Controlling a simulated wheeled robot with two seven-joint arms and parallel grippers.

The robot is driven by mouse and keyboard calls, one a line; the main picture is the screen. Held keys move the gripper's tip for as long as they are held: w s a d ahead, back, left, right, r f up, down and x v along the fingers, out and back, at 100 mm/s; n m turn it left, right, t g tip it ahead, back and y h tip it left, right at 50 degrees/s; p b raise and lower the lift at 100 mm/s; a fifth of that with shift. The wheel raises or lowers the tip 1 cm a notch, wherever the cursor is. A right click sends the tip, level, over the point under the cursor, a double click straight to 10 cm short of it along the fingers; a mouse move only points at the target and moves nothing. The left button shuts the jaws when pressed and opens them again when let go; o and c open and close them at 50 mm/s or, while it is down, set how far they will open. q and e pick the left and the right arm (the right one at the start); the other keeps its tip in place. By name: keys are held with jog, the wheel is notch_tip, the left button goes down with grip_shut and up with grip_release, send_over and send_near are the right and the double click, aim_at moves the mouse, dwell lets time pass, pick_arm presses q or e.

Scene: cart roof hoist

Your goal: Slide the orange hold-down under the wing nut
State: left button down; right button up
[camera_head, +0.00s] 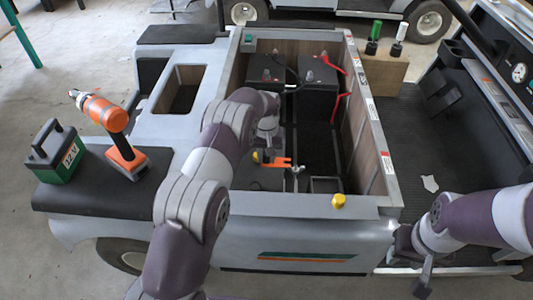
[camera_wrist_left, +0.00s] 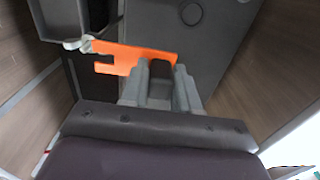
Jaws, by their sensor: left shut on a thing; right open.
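The orange hold-down (camera_head: 280,162) is a flat forked plate inside the open bay of the cart. It also shows in the left wrist view (camera_wrist_left: 128,57), its slot opening to the left. My left gripper (camera_wrist_left: 160,84) is shut on its right end; in the head view my arm hides most of that gripper. A silver wing nut (camera_wrist_left: 78,44) on a rod sits just left of the hold-down's upper prong. Whether the two touch I cannot tell. In the head view the wing nut (camera_head: 298,169) is small. My right gripper (camera_head: 422,272) is open and empty outside the cart's front side.
Black batteries (camera_head: 317,90) with red cables stand at the back of the bay. Wooden walls (camera_head: 362,140) close in its sides. An orange drill (camera_head: 112,130) and green box (camera_head: 58,155) stand on the left seat.

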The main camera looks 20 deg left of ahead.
aim_at(279, 162)
pick_arm(q)
notch_tip(279, 162, down, 6)
jog(key=b, duration=0.2)
jog(key=shift+r+b, duration=0.15)
jog(key=shift+b, duration=0.25)
jog(key=shift+r, duration=0.1)
dwell(1.0)
jog(key=shift+w+d+b, duration=0.2)
jog(key=shift+d, duration=0.75)
jog(key=shift+w+d+b, duration=0.15)
jog(key=shift+w+d, duration=0.05)
jog(key=shift+d, duration=0.7)
jog(key=c, duration=1.1)
grip_release()
jog(key=o, duration=0.3)
jog(key=shift+o, duration=0.2)
jog(key=shift+d, duration=0.1)
